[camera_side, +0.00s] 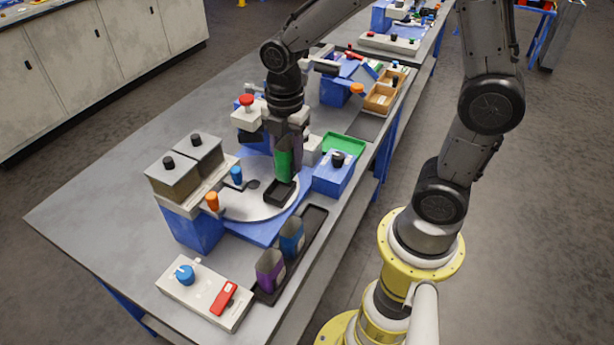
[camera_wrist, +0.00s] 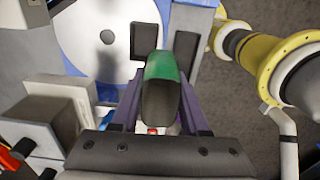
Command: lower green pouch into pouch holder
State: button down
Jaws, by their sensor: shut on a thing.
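The green pouch (camera_side: 283,162) is upright in my gripper (camera_side: 290,140), above the round white turntable. In the wrist view the green pouch (camera_wrist: 164,85) sits between the two purple-grey fingers of my gripper (camera_wrist: 160,112), which is shut on it. A dark square pouch holder (camera_side: 279,192) lies on the turntable just below the pouch in the side view. The wrist view shows a dark square holder (camera_wrist: 146,38) just beyond the pouch's top edge. I cannot tell whether the pouch's bottom touches the holder or is inside it.
A black tray (camera_side: 315,219) at the front holds a blue pouch (camera_side: 291,237) and a purple pouch (camera_side: 270,270). A blue box (camera_side: 334,175) with a black knob stands right of the turntable (camera_side: 240,204). A green tray (camera_side: 345,146) lies behind it. Orange (camera_side: 212,200) and blue pegs (camera_side: 236,175) stand left.

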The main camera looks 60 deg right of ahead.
jog(key=shift+w+d+f, duration=0.25)
jog(key=shift+w+f, duration=0.3)
jog(key=shift+f, duration=0.3)
jog(key=shift+w+d+f, duration=0.2)
jog(key=shift+w+f, duration=0.4)
jog(key=shift+f, duration=0.2)
jog(key=shift+w+d+f, duration=0.25)
jog(key=shift+w+f, duration=0.3)
jog(key=shift+f, duration=0.3)
jog(key=shift+f, duration=0.55)
jog(key=shift+f, duration=0.3)
jog(key=shift+f, duration=1.05)
dwell(0.4)
